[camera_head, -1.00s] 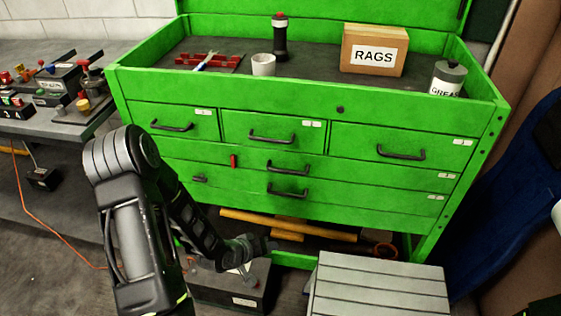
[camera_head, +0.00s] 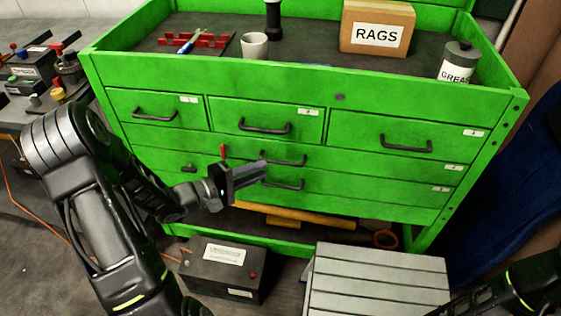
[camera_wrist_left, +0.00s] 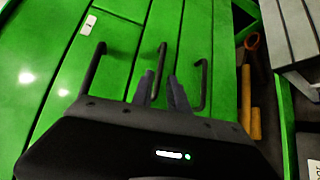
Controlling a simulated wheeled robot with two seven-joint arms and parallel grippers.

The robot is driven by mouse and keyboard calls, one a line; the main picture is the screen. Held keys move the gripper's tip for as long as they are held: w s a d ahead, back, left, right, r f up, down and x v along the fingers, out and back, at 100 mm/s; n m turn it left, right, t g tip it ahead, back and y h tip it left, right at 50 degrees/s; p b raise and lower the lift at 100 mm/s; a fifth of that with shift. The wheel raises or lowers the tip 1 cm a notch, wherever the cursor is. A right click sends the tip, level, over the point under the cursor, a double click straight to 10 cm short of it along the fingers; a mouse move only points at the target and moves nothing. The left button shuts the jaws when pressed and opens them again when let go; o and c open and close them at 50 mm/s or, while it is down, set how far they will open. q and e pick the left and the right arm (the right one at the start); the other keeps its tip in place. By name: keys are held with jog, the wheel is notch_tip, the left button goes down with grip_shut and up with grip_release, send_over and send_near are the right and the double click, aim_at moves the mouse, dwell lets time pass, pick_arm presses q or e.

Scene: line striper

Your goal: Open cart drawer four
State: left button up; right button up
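The green cart (camera_head: 310,80) stands ahead, with three small drawers in its top row and two wide drawers below. The upper wide drawer (camera_head: 350,163), which I take as drawer four, is shut and has a dark bar handle (camera_head: 290,160). My left gripper (camera_head: 262,172) is in front of the wide drawers, close to their handles. In the left wrist view its two fingers (camera_wrist_left: 162,90) are apart, with the middle handle (camera_wrist_left: 162,58) lined up between them. I cannot tell whether they touch it. My right arm shows at the lower right; its gripper is out of view.
A small red tab (camera_head: 223,152) sits on the cart front left of the handles. The lower wide drawer's handle (camera_head: 285,185) is close below. A black box (camera_head: 225,262) and a grey slatted step (camera_head: 380,283) stand on the floor before the cart.

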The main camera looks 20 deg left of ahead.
aim_at(279, 163)
pick_arm(q)
jog(key=shift+x, duration=3.95)
jog(key=shift+c, duration=0.2)
grip_shut()
